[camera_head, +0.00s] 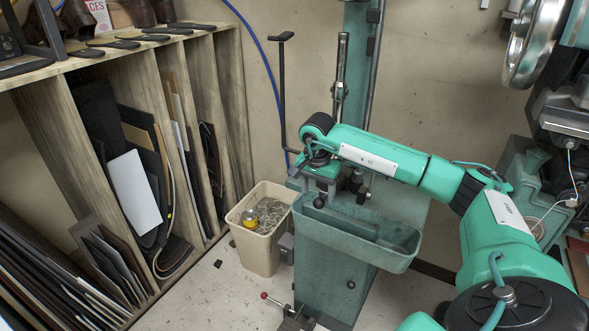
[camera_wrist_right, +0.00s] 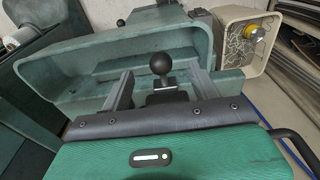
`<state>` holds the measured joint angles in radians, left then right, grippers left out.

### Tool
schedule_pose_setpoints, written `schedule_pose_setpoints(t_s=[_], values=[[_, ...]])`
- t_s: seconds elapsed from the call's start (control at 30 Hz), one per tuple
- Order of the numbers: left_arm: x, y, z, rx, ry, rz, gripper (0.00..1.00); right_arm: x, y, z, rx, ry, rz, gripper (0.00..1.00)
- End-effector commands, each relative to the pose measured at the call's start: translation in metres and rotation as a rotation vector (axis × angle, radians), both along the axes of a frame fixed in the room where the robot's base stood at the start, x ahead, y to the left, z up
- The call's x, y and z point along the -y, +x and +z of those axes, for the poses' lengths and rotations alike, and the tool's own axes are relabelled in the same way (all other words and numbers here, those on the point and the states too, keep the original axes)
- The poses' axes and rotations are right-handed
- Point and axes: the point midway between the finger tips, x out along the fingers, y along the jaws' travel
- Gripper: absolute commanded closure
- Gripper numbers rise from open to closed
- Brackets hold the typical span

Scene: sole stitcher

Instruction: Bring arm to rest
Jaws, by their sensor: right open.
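My right arm (camera_head: 395,165) is teal and white and reaches in from the right to the green machine (camera_head: 335,265). Its gripper (camera_head: 322,185) is over the back-left end of the machine's tray (camera_head: 395,245). In the right wrist view the gripper (camera_wrist_right: 162,85) is open, with its two grey fingers apart. A black ball knob (camera_wrist_right: 163,64) shows between the fingers. I cannot tell whether they touch it. The tray (camera_wrist_right: 70,80) lies beyond the fingers. My left gripper is not in view.
A beige bin (camera_head: 262,255) with wiry scraps and a yellow can stands left of the machine. A wooden rack (camera_head: 140,70) of sheets lines the left wall. Machinery with a metal handwheel (camera_head: 525,50) stands at the right. Open floor (camera_head: 215,300) shows at the front left.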

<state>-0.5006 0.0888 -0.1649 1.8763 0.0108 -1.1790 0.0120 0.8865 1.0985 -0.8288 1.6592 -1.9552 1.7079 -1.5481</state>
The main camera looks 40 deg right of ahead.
Motion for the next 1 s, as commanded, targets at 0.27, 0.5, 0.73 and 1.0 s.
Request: schedule_pose_setpoints(t_s=[0.27,0.5,0.73,1.0], values=[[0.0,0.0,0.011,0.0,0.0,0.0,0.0,-0.004,-0.002,0.014,-0.001,0.0,-0.001,0.38],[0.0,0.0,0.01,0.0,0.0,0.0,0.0,-0.004,-0.002,0.014,0.0,0.0,-0.001,0.38],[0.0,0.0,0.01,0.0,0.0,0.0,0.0,-0.009,-0.001,0.011,0.004,0.018,-0.001,0.38],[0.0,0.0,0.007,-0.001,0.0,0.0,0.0,-0.139,0.013,-0.043,0.067,0.479,-0.102,0.38]])
